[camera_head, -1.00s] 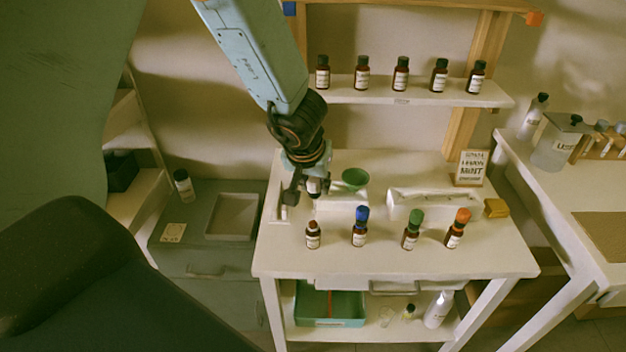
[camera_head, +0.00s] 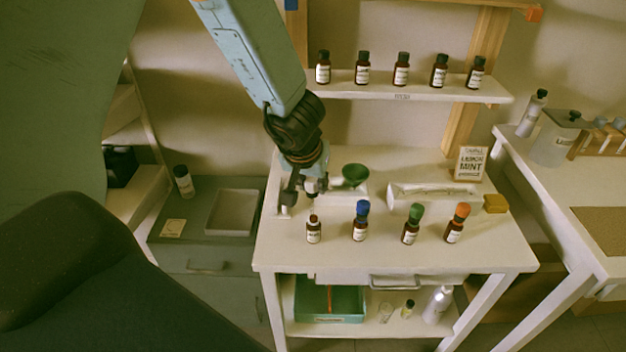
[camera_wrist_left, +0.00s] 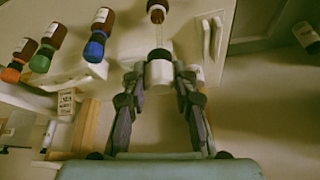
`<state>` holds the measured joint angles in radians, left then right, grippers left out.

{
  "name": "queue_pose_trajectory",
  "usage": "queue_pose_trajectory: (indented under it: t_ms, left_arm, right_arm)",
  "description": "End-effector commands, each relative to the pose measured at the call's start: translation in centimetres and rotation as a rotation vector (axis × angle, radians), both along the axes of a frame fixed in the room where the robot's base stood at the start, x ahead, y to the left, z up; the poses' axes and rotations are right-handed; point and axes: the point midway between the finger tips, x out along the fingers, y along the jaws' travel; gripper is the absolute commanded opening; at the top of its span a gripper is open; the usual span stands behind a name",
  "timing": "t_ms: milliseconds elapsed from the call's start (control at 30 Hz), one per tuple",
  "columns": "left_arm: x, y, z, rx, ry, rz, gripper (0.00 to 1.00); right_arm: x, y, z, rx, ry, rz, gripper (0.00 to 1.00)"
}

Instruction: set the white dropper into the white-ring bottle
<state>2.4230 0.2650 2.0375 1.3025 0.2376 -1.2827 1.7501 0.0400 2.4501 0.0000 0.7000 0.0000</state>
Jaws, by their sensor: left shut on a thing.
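My left gripper (camera_head: 311,190) is shut on the white dropper (camera_wrist_left: 159,73), which shows between the fingers in the left wrist view. The dropper's clear glass tube (camera_wrist_left: 158,38) points at the open brown bottle (camera_wrist_left: 157,10), which stands uncapped at the left end of the front row in the head view (camera_head: 314,234). The gripper is just above and behind this bottle. The tube tip is close to the bottle's mouth; I cannot tell whether it is inside. A white ring on the bottle is too small to make out. My right gripper is not in view.
Blue-capped (camera_head: 361,222), green-capped (camera_head: 412,225) and orange-capped (camera_head: 457,224) bottles stand to the right in the same row. A green funnel (camera_head: 355,174), a white holder (camera_head: 432,194) and a sign (camera_head: 470,163) are behind. The front table strip is clear.

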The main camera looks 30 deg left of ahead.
Motion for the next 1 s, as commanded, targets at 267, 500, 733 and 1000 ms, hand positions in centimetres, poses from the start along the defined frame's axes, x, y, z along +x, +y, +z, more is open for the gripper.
queue_pose_trajectory:
  t_ms: [267, 500, 733, 1000]
  left_arm:
    - [0.0, 0.0, -0.1, 0.000, 0.000, -0.001, 0.20]
    - [0.0, 0.0, -0.7, 0.000, 0.000, -0.001, 0.20]
    - [0.0, 0.0, -1.4, 0.000, 0.000, -0.001, 0.20]
    - [0.0, 0.0, -2.2, 0.000, 0.000, -0.001, 0.20]
  right_arm:
    - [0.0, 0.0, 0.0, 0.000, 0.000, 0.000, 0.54]
    - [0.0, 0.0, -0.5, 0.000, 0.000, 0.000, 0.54]
    - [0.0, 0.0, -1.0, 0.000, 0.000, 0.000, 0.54]
    - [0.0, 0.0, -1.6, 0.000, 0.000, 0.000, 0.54]
